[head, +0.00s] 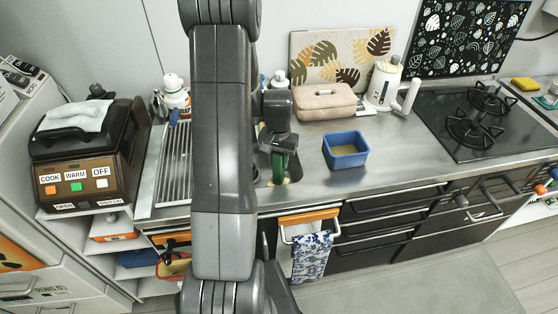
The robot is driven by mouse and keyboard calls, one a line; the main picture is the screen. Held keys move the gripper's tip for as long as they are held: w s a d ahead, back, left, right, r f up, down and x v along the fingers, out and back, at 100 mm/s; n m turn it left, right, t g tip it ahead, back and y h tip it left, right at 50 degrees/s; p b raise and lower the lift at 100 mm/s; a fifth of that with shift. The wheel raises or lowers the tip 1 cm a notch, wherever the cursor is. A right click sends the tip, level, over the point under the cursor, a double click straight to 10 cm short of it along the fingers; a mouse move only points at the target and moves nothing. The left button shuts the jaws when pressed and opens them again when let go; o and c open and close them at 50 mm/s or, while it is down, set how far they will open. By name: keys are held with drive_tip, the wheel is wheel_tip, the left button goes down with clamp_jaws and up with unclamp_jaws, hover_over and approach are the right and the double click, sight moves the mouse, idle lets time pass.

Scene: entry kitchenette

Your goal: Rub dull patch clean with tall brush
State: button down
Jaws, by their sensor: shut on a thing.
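My gripper (277,139) is shut on a green thing, probably the tall brush (280,166), over the worktop left of the blue tub. The brush points downward, and most of its upper part is hidden by my gripper. I cannot tell whether its lower end touches the surface below. The dull patch cannot be made out; my arm covers much of the worktop there.
A blue tub (345,150) stands close to the right of my gripper. A ribbed drainer (175,164) lies left, a hob (480,122) right.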

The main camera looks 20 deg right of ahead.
wheel_tip(320, 180, up, 8)
drive_tip(key=p, duration=0.4)
drive_tip(key=shift+r+p, duration=0.15)
drive_tip(key=shift+p, duration=0.25)
drive_tip(key=shift+r, duration=0.8)
